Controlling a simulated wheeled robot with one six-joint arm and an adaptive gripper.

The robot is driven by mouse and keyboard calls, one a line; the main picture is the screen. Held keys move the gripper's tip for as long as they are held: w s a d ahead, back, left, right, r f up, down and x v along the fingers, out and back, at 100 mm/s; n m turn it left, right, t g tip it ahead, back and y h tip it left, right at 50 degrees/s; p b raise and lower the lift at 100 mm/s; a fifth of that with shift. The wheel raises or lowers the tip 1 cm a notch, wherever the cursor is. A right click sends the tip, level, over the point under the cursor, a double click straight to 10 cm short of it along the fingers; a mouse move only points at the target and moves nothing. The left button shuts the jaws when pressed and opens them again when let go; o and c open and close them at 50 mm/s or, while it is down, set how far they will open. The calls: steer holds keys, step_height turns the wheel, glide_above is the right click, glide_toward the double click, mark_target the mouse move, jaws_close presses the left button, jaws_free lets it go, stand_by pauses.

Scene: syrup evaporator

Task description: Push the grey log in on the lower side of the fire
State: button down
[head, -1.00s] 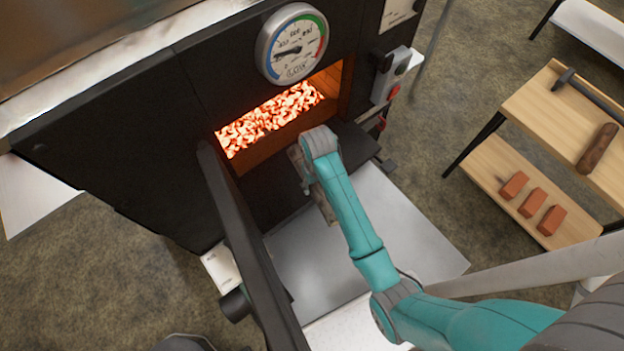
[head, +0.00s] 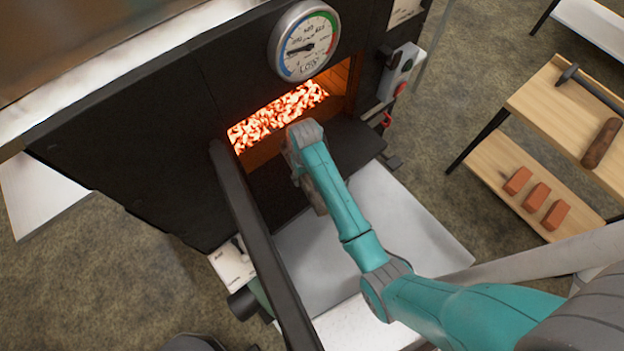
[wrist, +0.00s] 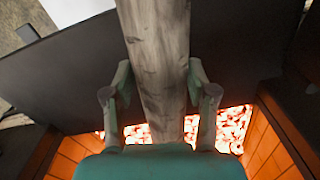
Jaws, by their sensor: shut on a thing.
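The grey log (wrist: 160,50) runs down the middle of the wrist view, between the two fingers of my gripper (wrist: 160,92), which is shut on it. In the head view a strip of the log (head: 313,192) shows beside my teal arm; the arm hides the rest. My gripper is at the firebox mouth, mostly hidden behind my wrist in the head view. The fire (head: 278,115) is a bed of glowing orange embers inside the open firebox; it also shows in the wrist view (wrist: 232,125) beyond the log.
The open dark firebox door (head: 255,235) stands left of my arm. A round gauge (head: 303,42) is above the opening, and a switch box (head: 401,72) is at its right. A wooden shelf (head: 500,185) with bricks, a hammer and a brown log is at the right. Orange brick walls line the firebox.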

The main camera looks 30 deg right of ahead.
steer(key=w, duration=0.1)
steer(key=f, duration=0.1)
steer(key=w, duration=0.1)
steer(key=shift+w+a+f, duration=0.2)
steer(key=shift+w+a, duration=0.05)
steer(key=shift+w, duration=0.1)
steer(key=shift+w+a+f, duration=0.15)
steer(key=shift+w+f, duration=0.5)
steer(key=shift+w, duration=0.1)
steer(key=shift+c, duration=1.3)
jaws_free()
step_height(320, 180, up, 12)
steer(key=shift+r, duration=0.1)
